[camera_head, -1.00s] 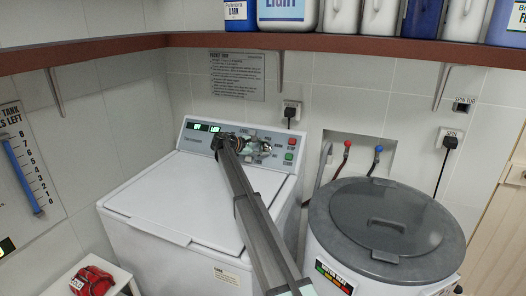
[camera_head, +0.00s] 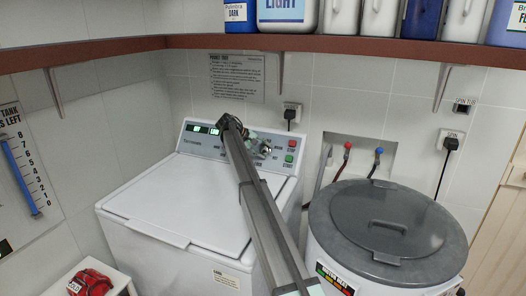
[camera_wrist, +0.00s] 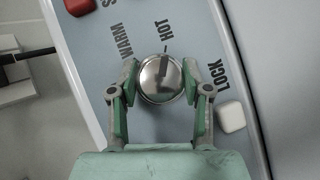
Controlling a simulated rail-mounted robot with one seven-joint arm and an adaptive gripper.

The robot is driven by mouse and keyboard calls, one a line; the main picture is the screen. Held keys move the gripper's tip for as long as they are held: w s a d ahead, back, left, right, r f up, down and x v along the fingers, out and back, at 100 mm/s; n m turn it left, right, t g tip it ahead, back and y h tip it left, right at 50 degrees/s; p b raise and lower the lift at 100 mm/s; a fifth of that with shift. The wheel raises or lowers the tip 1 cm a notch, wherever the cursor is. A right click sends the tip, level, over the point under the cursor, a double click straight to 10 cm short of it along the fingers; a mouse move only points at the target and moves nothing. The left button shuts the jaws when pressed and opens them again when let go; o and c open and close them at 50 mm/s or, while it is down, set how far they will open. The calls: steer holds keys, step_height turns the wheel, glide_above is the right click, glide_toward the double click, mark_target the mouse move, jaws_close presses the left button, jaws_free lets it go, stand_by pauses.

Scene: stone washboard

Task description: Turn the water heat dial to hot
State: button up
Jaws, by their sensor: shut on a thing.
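The water heat dial (camera_wrist: 160,80) is a round, shiny metal knob with a dark pointer mark, seen in the wrist view. The mark points up in the picture, close to the word HOT; WARM is to its left. My gripper (camera_wrist: 159,84) is closed around the dial, one green-padded finger at its left side and one at its right. In the head view my gripper (camera_head: 262,148) is at the washing machine's control panel (camera_head: 200,143). There, my arm and gripper hide the dial.
A white button (camera_wrist: 231,117) beside LOCK and a red button (camera_wrist: 79,6) lie near the fingers. The washing machine lid (camera_head: 185,200) is closed. A grey-lidded spin tub (camera_head: 385,225) stands at right. A brown shelf (camera_head: 350,43) with bottles runs above.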

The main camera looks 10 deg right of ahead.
stand_by(0.4)
steer(key=o, duration=1.1)
steer(key=shift+d, duration=0.1)
steer(key=shift+o, duration=0.2)
steer(key=v, duration=0.7)
steer(key=shift+s+a+r, duration=0.1)
steer(key=shift+a+r, duration=0.05)
steer(key=shift+a, duration=0.05)
